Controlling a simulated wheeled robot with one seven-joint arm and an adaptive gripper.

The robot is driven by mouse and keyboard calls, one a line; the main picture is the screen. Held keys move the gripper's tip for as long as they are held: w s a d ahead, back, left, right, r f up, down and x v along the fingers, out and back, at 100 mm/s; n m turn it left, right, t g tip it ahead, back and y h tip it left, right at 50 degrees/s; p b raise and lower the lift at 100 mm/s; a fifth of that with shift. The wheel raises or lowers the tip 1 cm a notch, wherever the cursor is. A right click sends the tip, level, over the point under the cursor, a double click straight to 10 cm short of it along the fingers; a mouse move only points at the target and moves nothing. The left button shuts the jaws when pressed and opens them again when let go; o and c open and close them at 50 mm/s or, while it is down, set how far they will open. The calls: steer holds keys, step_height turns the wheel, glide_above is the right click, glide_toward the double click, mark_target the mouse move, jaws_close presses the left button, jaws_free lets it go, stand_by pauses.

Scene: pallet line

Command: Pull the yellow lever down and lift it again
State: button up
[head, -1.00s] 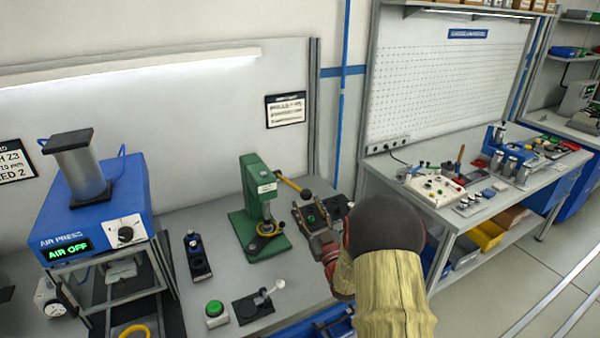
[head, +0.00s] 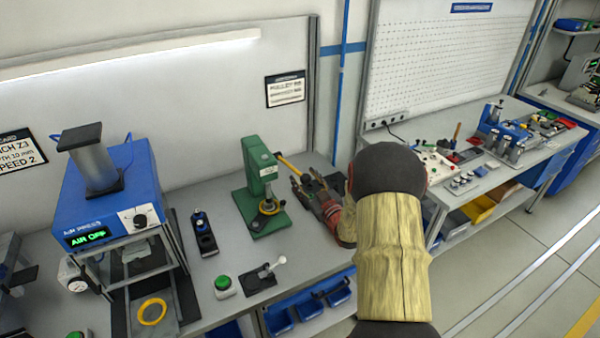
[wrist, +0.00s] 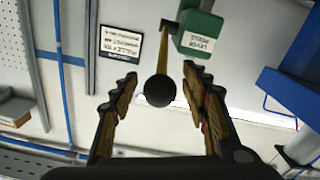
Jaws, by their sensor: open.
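The yellow lever (head: 288,164) sticks out to the right from the green press (head: 256,172) and slopes slightly down. In the wrist view the lever (wrist: 164,45) runs from the green press head (wrist: 199,32) to a round black knob (wrist: 160,89). My gripper (head: 314,184) is open near the lever's end. In the wrist view my gripper (wrist: 160,76) has one finger on each side of the knob, with gaps on both sides. Whether the knob is at finger depth is hard to tell. In the head view my gripper partly hides the lever's end.
A blue air press (head: 108,190) stands left on the bench, reading AIR OFF. A black-based blue part (head: 201,235), a green button (head: 223,284) and a small white-knobbed lever (head: 262,276) stand before the green press. A second bench (head: 470,205) is at right.

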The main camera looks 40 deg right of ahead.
mark_target(300, 173)
steer(key=shift+x, duration=1.95)
steer(key=shift+c, duration=0.3)
steer(key=c, duration=1.1)
jaws_close()
